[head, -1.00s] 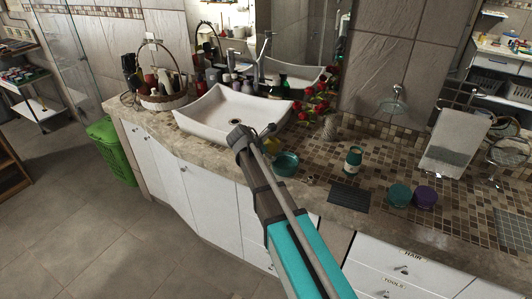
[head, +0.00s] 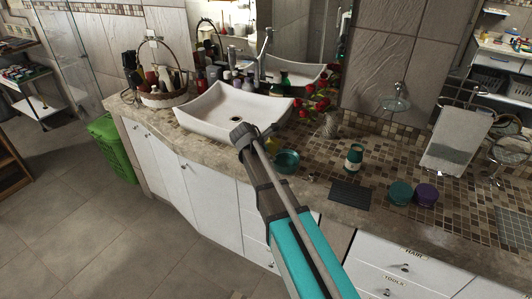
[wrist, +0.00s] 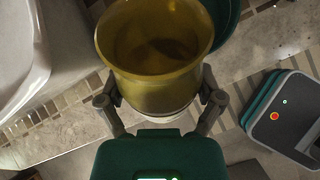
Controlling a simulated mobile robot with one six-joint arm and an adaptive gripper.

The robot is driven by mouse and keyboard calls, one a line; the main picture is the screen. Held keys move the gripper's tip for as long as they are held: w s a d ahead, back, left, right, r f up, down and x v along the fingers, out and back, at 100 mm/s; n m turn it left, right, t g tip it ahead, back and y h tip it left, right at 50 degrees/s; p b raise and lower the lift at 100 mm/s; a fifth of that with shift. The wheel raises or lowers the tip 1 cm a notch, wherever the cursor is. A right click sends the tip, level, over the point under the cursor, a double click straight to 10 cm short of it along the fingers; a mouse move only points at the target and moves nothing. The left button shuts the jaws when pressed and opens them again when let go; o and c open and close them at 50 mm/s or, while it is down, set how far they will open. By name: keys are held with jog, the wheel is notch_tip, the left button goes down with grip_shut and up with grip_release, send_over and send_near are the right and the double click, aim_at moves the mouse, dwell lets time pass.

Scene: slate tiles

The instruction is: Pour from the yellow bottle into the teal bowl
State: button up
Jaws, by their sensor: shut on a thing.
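In the wrist view the yellow bottle (wrist: 155,88) is between the two fingers of my gripper (wrist: 160,102), which is shut on it. I look into its wide round mouth, and something darker shows inside. The teal bowl (wrist: 231,22) shows partly behind the bottle's upper right rim. In the head view the teal bowl (head: 287,163) stands on the counter. The yellow bottle (head: 272,144) is just left of and behind it, partly covered by my arm. The bottle's exact tilt and its gap to the bowl are hard to tell.
A white sink (head: 232,108) lies left of the bowl. Red flowers (head: 318,104) stand behind. A teal-and-white container (head: 354,157), a dark ribbed mat (head: 350,194), a teal jar (head: 400,193) and a purple jar (head: 426,194) are to the right. The counter front edge is close.

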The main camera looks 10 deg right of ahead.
jog(key=shift+a+f+g+y+p, duration=0.25)
jog(key=shift+f+y, duration=0.2)
jog(key=shift+y, duration=0.35)
jog(key=shift+s+a+f+m+g+y+p, duration=0.15)
jog(key=shift+m+g+y+p, duration=0.35)
jog(key=shift+y, duration=0.5)
jog(key=shift+y, duration=0.4)
jog(key=shift+a+f+g+y+p, duration=0.1)
jog(key=shift+g+y+p, duration=0.2)
jog(key=shift+y, duration=1.6)
jog(key=shift+r+h+p, duration=0.45)
jog(key=shift+r+h, duration=0.05)
jog(key=shift+h, duration=0.6)
jog(key=shift+r+t+h, duration=0.2)
jog(key=shift+t+h, duration=0.1)
jog(key=shift+h, duration=0.5)
jog(key=shift+r+t+h, duration=0.15)
jog(key=shift+t+h, duration=0.1)
jog(key=shift+h, duration=0.55)
